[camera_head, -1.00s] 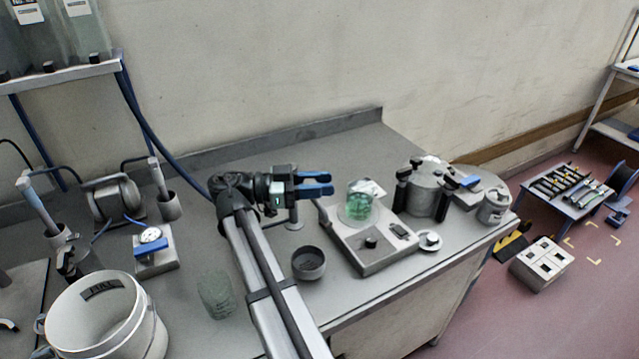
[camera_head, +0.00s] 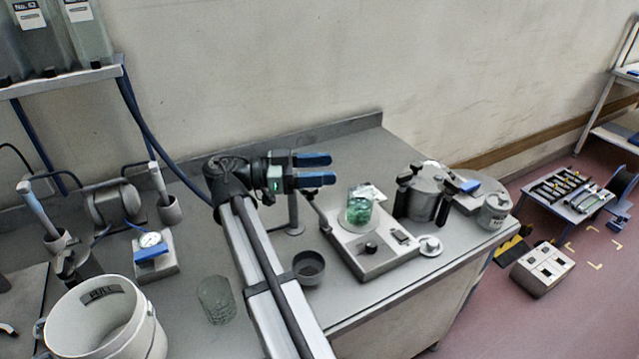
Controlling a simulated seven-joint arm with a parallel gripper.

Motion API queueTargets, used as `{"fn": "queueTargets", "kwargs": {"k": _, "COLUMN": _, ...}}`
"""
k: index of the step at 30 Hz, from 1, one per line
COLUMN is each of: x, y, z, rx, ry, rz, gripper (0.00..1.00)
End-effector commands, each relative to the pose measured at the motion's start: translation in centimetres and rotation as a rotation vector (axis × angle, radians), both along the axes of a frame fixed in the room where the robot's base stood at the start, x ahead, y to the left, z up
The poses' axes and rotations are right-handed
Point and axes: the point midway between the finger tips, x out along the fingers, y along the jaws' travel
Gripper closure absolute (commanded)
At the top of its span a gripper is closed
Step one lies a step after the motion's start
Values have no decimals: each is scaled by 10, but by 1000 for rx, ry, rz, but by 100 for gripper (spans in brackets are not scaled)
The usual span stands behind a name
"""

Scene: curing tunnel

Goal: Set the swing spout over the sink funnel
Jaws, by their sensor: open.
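My gripper (camera_head: 332,168) is open and empty, its two blue fingers pointing right above the bench. Below and behind it stands a thin grey post on a round foot (camera_head: 294,229), with a slim bar (camera_head: 315,207) to its right; this looks like the swing spout, but my gripper hides its upper part. A round dark grey cup (camera_head: 308,268), likely the sink funnel, sits on the bench in front of the post. The bar appears to point up and away from the cup, not over it. My fingers are apart from the bar and the cup.
A hotplate (camera_head: 375,258) with a beaker of green contents (camera_head: 359,208) stands right of the cup. A lidded pot (camera_head: 425,197) is behind it. A glass (camera_head: 216,300), a gauge box (camera_head: 154,255) and a white bucket (camera_head: 100,325) stand left.

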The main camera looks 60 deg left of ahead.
Motion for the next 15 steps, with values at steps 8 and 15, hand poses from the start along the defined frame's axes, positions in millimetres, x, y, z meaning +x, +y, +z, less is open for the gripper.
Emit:
{"fn": "queueTargets", "kwargs": {"k": 8, "x": 0, "y": 1, "z": 38, "rx": 1, "ry": 1, "rz": 0, "gripper": 40}}
{"fn": "queueTargets", "kwargs": {"k": 15, "x": 0, "y": 0, "z": 48, "rx": 0, "ry": 0, "rz": 0, "gripper": 40}}
